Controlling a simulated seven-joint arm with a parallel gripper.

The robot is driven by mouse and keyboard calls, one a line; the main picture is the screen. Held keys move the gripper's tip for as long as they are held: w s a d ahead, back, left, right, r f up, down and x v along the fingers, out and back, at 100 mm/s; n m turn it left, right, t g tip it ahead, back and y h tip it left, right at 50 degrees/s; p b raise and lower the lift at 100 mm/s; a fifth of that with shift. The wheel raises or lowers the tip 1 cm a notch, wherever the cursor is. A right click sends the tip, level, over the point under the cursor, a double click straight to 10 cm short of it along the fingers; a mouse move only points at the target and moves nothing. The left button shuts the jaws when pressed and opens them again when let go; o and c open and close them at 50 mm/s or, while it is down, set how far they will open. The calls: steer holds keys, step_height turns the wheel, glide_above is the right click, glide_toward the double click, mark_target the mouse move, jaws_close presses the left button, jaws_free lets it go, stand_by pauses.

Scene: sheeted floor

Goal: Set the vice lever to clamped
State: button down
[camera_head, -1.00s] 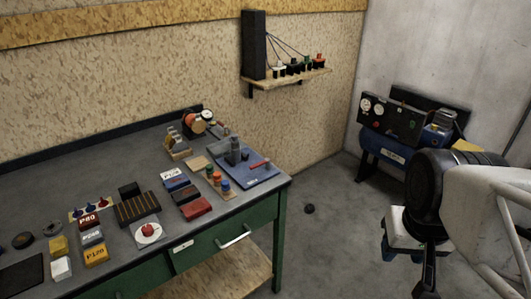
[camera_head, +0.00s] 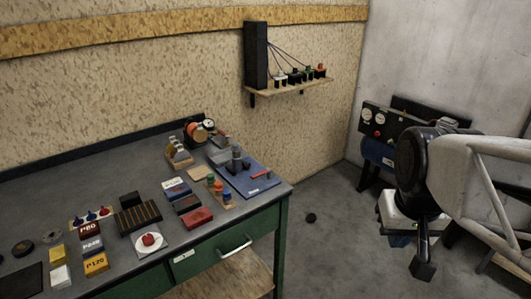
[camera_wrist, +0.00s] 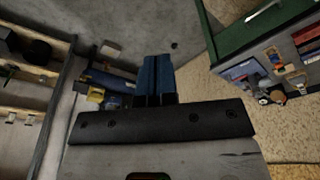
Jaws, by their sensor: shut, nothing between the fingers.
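The vice (camera_head: 236,160) is a small grey block-shaped fixture on a blue plate (camera_head: 244,183) at the right end of the workbench. A short red lever (camera_head: 262,175) lies low over the plate, to the right of the vice. Its exact angle is too small to tell. My gripper (camera_head: 423,268) is black, points down and is shut and empty. It hangs over the floor to the right of the bench, well apart from the vice. In the wrist view its closed fingers (camera_wrist: 157,72) stand at the middle, and the blue plate (camera_wrist: 242,69) shows small at right.
The green workbench (camera_head: 205,252) carries coloured blocks, a red button (camera_head: 149,239) on a white disc, and bottles near the vice. A wall shelf (camera_head: 290,88) hangs behind. A compressor (camera_head: 378,150) stands beyond my arm.

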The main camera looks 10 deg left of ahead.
steer(key=w+a+r+n+g, duration=0.1)
steer(key=w+a, duration=0.4)
steer(key=w, duration=0.5)
steer(key=w+a+r+n+g, duration=0.15)
steer(key=w+a, duration=0.25)
steer(key=w, duration=0.6)
steer(key=w+a+n+g, duration=0.15)
steer(key=w+a, duration=0.35)
steer(key=w, duration=0.5)
steer(key=w+a+f+n+h, duration=0.1)
steer(key=w+a+f+n, duration=0.1)
steer(key=w+a+f, duration=0.5)
steer(key=w+a+f+n+g+h, duration=0.1)
steer(key=w+a+f+n+h, duration=0.1)
steer(key=w+a+f, duration=0.6)
steer(key=shift+w+a+f+n, duration=0.15)
steer(key=shift+w+a+n, duration=0.15)
steer(key=shift+w+a, duration=3.4)
steer(key=shift+s+a, duration=0.95)
steer(key=shift+x, duration=5)
